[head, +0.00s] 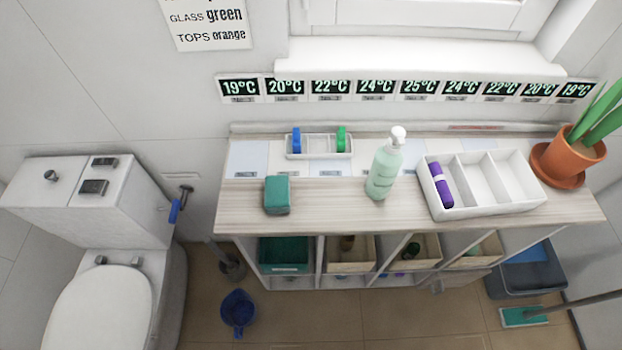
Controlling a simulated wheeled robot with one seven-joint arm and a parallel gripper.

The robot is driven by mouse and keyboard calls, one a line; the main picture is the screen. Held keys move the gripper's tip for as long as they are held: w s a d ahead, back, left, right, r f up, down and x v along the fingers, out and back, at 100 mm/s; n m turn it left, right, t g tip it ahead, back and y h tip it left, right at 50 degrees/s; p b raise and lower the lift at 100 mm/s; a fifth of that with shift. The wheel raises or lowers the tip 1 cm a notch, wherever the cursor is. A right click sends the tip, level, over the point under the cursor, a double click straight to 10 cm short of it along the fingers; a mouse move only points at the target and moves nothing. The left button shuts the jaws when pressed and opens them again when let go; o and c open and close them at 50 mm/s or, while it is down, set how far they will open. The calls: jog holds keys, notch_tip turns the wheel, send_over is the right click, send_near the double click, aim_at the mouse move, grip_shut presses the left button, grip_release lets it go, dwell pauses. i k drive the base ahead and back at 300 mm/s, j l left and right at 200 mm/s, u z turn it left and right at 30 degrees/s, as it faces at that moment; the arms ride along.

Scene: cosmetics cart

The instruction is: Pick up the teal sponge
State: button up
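The teal sponge (278,195) is a small block on the left part of the wooden cart top (325,208), close to its front edge. Nothing touches it and it is fully visible. My gripper does not show in the head view.
A pale green pump bottle (384,170) stands right of the sponge. A white divided tray (490,207) holds a purple tube (441,185). A small white holder (319,147) with blue and green items is behind. A potted plant (572,152) stands right; a toilet (100,295) is left.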

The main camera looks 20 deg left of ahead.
aim_at(277, 188)
jog(key=j+u, duration=0.2)
jog(key=j, duration=0.15)
jog(key=i+j+u, duration=0.2)
jog(key=j, duration=0.2)
jog(key=j+u, duration=0.2)
jog(key=j, duration=0.15)
jog(key=i+j+u, duration=0.2)
jog(key=j, duration=0.15)
jog(key=j+u, duration=0.25)
jog(key=i+j, duration=0.05)
jog(key=j, duration=0.05)
